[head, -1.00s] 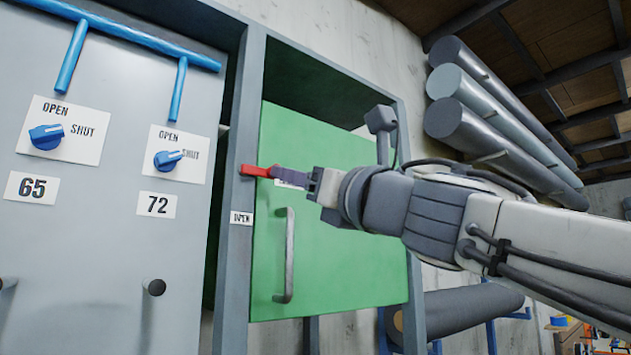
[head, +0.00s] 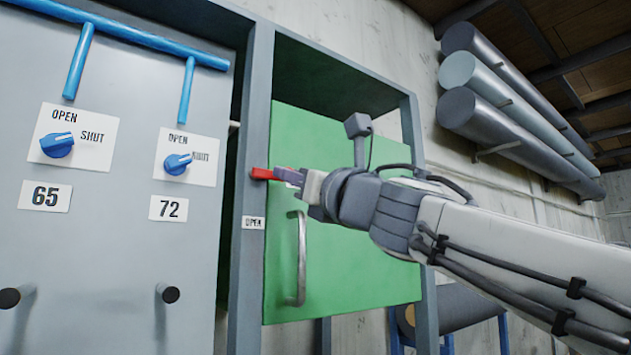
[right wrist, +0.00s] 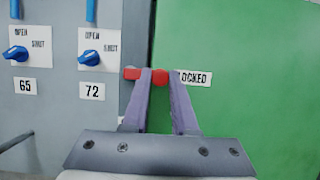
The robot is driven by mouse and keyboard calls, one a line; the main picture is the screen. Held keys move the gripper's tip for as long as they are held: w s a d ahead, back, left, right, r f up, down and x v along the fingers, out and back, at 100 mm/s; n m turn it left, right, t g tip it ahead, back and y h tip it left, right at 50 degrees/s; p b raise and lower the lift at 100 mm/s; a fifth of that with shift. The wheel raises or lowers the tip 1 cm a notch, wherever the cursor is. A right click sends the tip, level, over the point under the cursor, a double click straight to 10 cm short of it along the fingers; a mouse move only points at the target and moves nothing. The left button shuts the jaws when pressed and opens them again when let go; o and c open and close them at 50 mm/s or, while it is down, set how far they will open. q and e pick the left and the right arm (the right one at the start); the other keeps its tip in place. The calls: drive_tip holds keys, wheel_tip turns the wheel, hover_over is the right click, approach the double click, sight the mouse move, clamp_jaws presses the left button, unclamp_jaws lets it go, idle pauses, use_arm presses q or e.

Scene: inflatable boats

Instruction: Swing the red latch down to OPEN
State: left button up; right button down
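The red latch (head: 263,174) sits on the grey post at the left edge of the green door (head: 345,245). It lies about level, its end toward the LOCKED label (right wrist: 195,78) in the right wrist view. The OPEN label (head: 253,223) is lower on the post. My right gripper (head: 284,175) is at the latch's right end. In the right wrist view the fingers (right wrist: 162,82) are apart, with the latch's red end (right wrist: 160,77) seen between their tips. I cannot tell whether they touch it. My left gripper is not in view.
A grey panel (head: 110,255) with blue knobs (head: 57,145) and short dark pegs (head: 168,293) stands at left. The door has a grey vertical handle (head: 300,258) below the latch. Grey rolls (head: 520,110) hang on the wall at upper right.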

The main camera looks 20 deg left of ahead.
drive_tip(key=shift+f+m, duration=0.15)
drive_tip(key=shift+m, duration=0.15)
drive_tip(key=shift+s+a+f+m+t+h+p, duration=0.5)
drive_tip(key=shift+m+h, duration=0.95)
drive_tip(key=shift+m, duration=2.2)
drive_tip(key=shift+s+a+f+m+t+h+p, duration=0.15)
drive_tip(key=shift+s+a+f+m+h, duration=0.95)
drive_tip(key=shift+m, duration=2.6)
drive_tip(key=shift+s+d+f+m+t+h+p, duration=0.1)
drive_tip(key=shift+s+m+t+h+p, duration=0.25)
drive_tip(key=shift+m+h, duration=2.4)
drive_tip(key=shift+m+y, duration=0.8)
drive_tip(key=shift+m, duration=0.1)
drive_tip(key=c, duration=0.7)
unclamp_jaws()
drive_tip(key=shift+s, duration=0.1)
